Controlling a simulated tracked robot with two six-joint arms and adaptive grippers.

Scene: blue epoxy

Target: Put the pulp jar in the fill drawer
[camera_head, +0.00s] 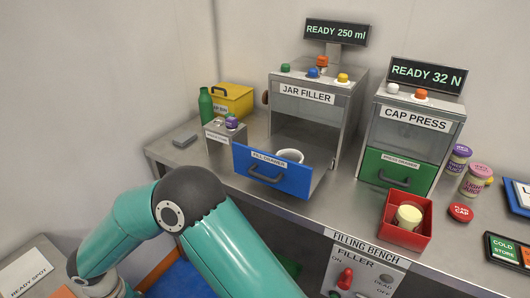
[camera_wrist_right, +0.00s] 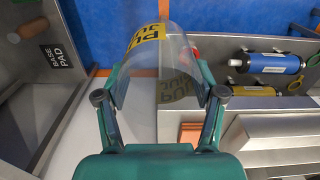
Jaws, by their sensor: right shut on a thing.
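The pulp jar (camera_wrist_right: 160,65) is clear, with a yellow label bearing dark letters. It shows in the right wrist view between the fingers of my right gripper (camera_wrist_right: 162,95), which is shut on it. The fill drawer (camera_head: 268,173) is blue and stands pulled out from the jar filler (camera_head: 312,105) in the head view. A white round holder or cup (camera_head: 290,156) shows inside it; its lower part is hidden by the drawer front. Neither gripper shows in the head view, and my left gripper is in no view.
The cap press (camera_head: 415,118) stands right of the filler, its green drawer (camera_head: 395,172) shut. A red bin (camera_head: 404,222) with a cream jar is in front. Several jars stand at the right. A green bottle (camera_head: 206,105) and yellow box (camera_head: 232,99) stand left of the filler.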

